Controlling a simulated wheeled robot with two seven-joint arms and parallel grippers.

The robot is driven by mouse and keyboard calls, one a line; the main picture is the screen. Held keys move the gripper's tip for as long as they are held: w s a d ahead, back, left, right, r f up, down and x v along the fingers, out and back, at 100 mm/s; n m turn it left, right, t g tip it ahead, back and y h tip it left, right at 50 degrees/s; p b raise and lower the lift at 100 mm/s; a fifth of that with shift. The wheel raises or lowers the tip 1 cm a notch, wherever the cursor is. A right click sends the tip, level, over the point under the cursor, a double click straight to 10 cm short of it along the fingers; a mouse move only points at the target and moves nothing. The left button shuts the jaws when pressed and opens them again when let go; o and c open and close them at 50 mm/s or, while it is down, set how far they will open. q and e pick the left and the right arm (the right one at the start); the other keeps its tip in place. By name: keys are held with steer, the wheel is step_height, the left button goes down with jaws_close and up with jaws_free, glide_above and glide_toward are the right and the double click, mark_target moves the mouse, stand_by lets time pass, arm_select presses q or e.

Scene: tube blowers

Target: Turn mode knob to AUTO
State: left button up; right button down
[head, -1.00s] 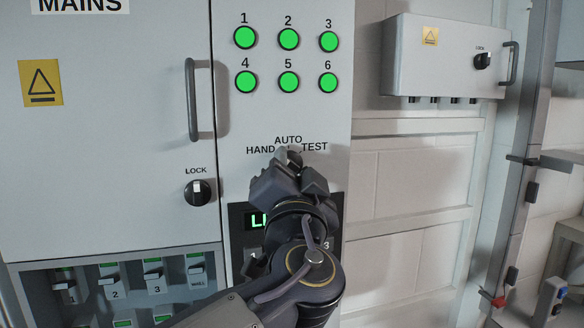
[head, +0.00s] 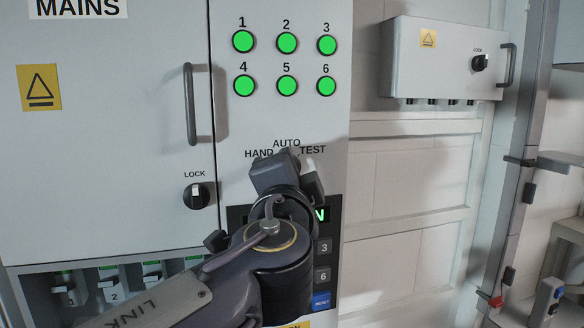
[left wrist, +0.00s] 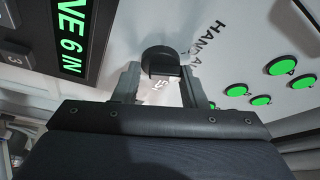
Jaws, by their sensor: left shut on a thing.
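The mode knob (left wrist: 160,60) is a dark round knob, seen between the two fingertips of my left gripper (left wrist: 162,82) in the left wrist view. The gripper is shut on it. In the head view my left gripper (head: 287,174) is at the panel just below the AUTO label (head: 286,143), between the HAND label (head: 259,154) and the TEST label (head: 313,149). It hides most of the knob there, so I cannot tell where the pointer stands. My right gripper is in neither view.
Several lit green lamps (head: 287,43) sit above the knob. Below it a keypad (head: 323,247) and a lit display (head: 323,214) are partly hidden by my arm. A lock knob (head: 197,195) and a door handle (head: 190,104) are to the left.

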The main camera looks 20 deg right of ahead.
arm_select(q)
steer(key=shift+a+r+m+g+p, duration=0.1)
steer(key=shift+r+m+g+p, duration=0.25)
steer(key=shift+m+p, duration=0.55)
steer(key=shift+a+r+m+g+p, duration=0.1)
steer(key=shift+r+m+g+p, duration=0.35)
steer(key=shift+m, duration=0.75)
steer(key=shift+f, duration=0.15)
steer(key=shift+d, duration=0.1)
steer(key=o, duration=0.7)
steer(key=shift+o, duration=0.5)
steer(key=shift+f, duration=0.15)
steer(key=shift+d+f, duration=0.1)
steer(key=shift+f, duration=0.05)
